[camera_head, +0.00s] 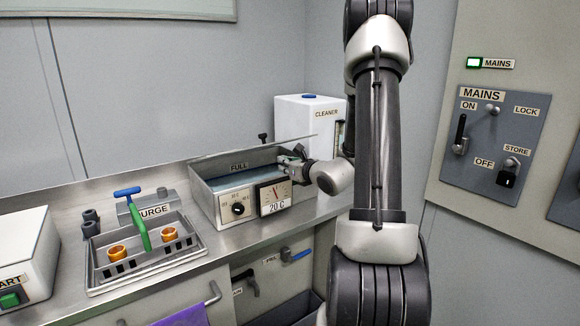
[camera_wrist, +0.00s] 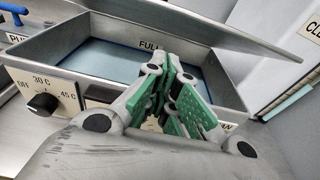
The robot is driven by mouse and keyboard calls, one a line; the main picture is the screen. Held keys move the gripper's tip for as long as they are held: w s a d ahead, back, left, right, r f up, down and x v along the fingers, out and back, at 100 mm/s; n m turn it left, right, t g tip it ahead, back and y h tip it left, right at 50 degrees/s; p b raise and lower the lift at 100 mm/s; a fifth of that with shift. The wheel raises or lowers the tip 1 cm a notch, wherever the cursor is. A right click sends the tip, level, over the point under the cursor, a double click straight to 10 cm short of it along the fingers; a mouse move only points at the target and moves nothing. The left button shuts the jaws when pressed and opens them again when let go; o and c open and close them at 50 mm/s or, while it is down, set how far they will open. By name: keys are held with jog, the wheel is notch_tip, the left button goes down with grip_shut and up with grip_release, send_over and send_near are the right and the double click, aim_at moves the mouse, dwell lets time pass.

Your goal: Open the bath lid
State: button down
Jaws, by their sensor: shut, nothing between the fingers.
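The bath (camera_head: 206,203) is a grey metal box on the counter, with a dial, a 20 C gauge and a FULL label. It also shows in the wrist view (camera_wrist: 60,62). Its top is uncovered and blue shows inside. The lid (camera_wrist: 200,25) appears as a thin grey panel along the bath's back edge, tilted up and back. In the head view the lid (camera_head: 300,140) is nearly edge-on. My gripper (camera_wrist: 168,65), with green finger pads, is shut and empty over the bath's front right. In the head view my gripper (camera_head: 288,160) is partly hidden; contact with the rim is unclear.
A white cleaner container (camera_head: 305,115) stands behind the bath on the right. A metal tray (camera_head: 140,262) with two orange cups and a green handle is on the left. A mains panel (camera_head: 495,140) is on the right wall. Counter lies clear between tray and bath.

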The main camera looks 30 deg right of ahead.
jog(key=w, duration=0.3)
jog(key=shift+w+a+f, duration=0.15)
jog(key=shift+w+f, duration=0.2)
jog(key=shift+w, duration=0.05)
jog(key=shift+w+r, duration=0.3)
jog(key=shift+r, duration=0.35)
jog(key=shift+w+r, duration=0.25)
jog(key=shift+r, duration=0.35)
jog(key=shift+w+r, duration=0.4)
jog(key=shift+r, duration=0.25)
